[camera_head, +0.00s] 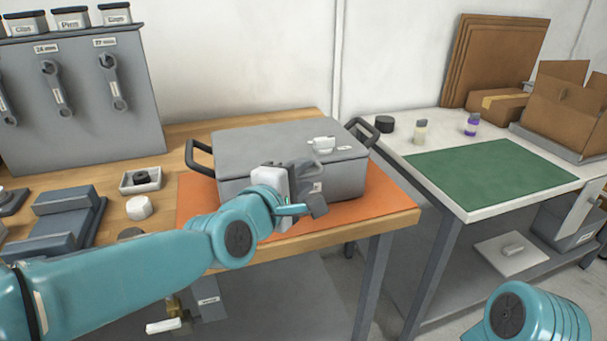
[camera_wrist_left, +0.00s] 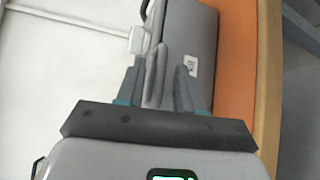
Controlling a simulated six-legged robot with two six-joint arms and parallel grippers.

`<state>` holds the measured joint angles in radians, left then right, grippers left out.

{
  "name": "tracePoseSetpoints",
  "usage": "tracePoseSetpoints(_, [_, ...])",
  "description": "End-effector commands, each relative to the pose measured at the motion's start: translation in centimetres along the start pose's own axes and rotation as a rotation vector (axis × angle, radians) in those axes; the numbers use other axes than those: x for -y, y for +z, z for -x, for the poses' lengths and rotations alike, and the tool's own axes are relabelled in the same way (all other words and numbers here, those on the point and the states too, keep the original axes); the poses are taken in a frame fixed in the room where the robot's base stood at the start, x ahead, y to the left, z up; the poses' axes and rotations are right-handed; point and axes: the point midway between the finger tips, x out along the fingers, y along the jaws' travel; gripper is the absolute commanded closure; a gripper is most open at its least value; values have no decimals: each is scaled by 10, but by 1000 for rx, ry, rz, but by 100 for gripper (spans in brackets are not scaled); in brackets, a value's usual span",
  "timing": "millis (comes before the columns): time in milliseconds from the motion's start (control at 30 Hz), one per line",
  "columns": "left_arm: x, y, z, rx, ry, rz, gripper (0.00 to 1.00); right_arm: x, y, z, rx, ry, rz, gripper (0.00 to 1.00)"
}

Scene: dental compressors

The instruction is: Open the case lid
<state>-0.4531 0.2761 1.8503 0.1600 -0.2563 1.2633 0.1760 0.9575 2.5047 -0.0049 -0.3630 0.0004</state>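The grey case (camera_head: 345,180) sits shut on an orange mat (camera_head: 390,205), with dark handles at both ends. Its flat lid (camera_head: 265,140) is down and carries a white catch (camera_head: 322,144) near the front edge. My left gripper (camera_head: 312,188) is at the front of the case, near the lid's front edge. In the left wrist view its fingers (camera_wrist_left: 158,85) stand apart, with a grey edge between them; firm contact cannot be told. The catch (camera_wrist_left: 138,40) and case front (camera_wrist_left: 202,40) show beyond them. My right gripper is out of view; only part of that arm shows.
A grey tool panel (camera_head: 75,100) with wrenches stands at the left, near a small tray (camera_head: 142,180) and a white knob (camera_head: 139,207). A white table (camera_head: 440,130) with a green mat (camera_head: 490,170) and cardboard boxes (camera_head: 570,110) stands right. A gap separates the tables.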

Motion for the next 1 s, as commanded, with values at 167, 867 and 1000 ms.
tracePoseSetpoints(167, [0, -1, -13, -2, 0, 0, 63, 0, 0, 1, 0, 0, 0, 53])
tracePoseSetpoints(867, [0, -1, -13, -2, -10, 5, 100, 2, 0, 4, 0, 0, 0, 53])
tracePoseSetpoints(1000, [-6, 0, -13, -2, -26, 19, 100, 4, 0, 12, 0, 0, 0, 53])
